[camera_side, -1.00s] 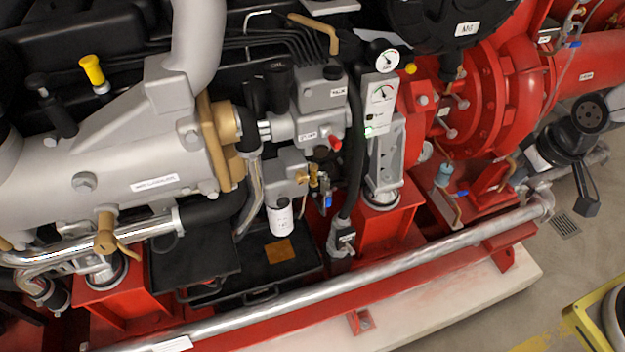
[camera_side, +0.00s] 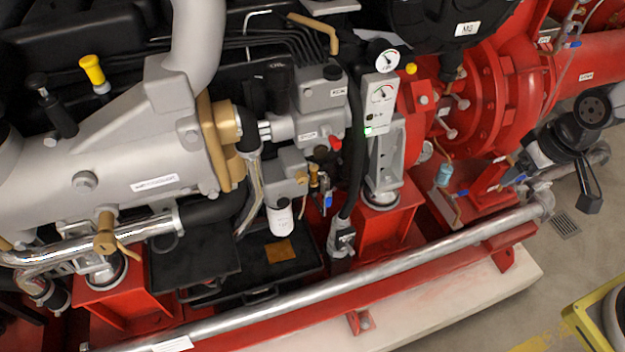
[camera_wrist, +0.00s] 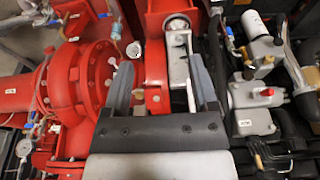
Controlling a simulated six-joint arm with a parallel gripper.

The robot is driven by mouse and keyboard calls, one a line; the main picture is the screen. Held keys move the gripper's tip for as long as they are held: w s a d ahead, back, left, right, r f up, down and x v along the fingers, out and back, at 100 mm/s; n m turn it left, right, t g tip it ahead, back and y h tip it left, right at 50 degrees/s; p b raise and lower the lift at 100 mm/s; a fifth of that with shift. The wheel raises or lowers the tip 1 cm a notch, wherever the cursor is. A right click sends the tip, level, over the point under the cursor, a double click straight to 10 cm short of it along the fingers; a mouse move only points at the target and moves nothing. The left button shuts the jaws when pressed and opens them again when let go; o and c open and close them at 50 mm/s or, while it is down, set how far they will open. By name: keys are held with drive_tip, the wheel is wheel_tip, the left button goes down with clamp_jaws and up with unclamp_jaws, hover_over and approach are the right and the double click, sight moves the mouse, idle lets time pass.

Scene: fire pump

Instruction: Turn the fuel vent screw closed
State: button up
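Small brass-coloured screw fittings (camera_side: 314,180) sit beside the white fuel filter (camera_side: 281,216) in the side view; I cannot tell for certain which part is the fuel vent screw. A brass fitting (camera_wrist: 268,58) also shows near the white filter (camera_wrist: 256,22) at the right of the wrist view. A red knob (camera_side: 335,142) sits on the grey block above; it shows in the wrist view too (camera_wrist: 267,91). My gripper (camera_wrist: 162,62) is open and empty, its two dark fingers wide apart over the gauge panel area, left of the fittings and apart from them.
The gauge panel (camera_side: 380,102) and a thick black hose (camera_side: 354,150) stand right of the fittings. The red pump (camera_side: 485,100) is farther right. A silver pipe (camera_side: 380,268) crosses the front. A black tray (camera_side: 262,285) lies below the filter.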

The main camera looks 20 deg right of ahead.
drive_tip(key=shift+w+v, duration=0.5)
drive_tip(key=shift+v, duration=1.65)
drive_tip(key=w+a+r+n+t+y, duration=0.1)
drive_tip(key=w+a+n+t+y, duration=0.2)
drive_tip(key=w+a+t, duration=1)
drive_tip(key=w+a+f+t+h, duration=0.1)
drive_tip(key=w+a+t+h, duration=0.2)
drive_tip(key=a, duration=1.6)
approach(303, 181)
drive_tip(key=w, duration=0.2)
drive_tip(key=shift+w+r+g, duration=0.2)
drive_tip(key=shift+r+g, duration=0.05)
drive_tip(key=shift+g, duration=0.05)
drive_tip(key=shift+w, duration=3.9)
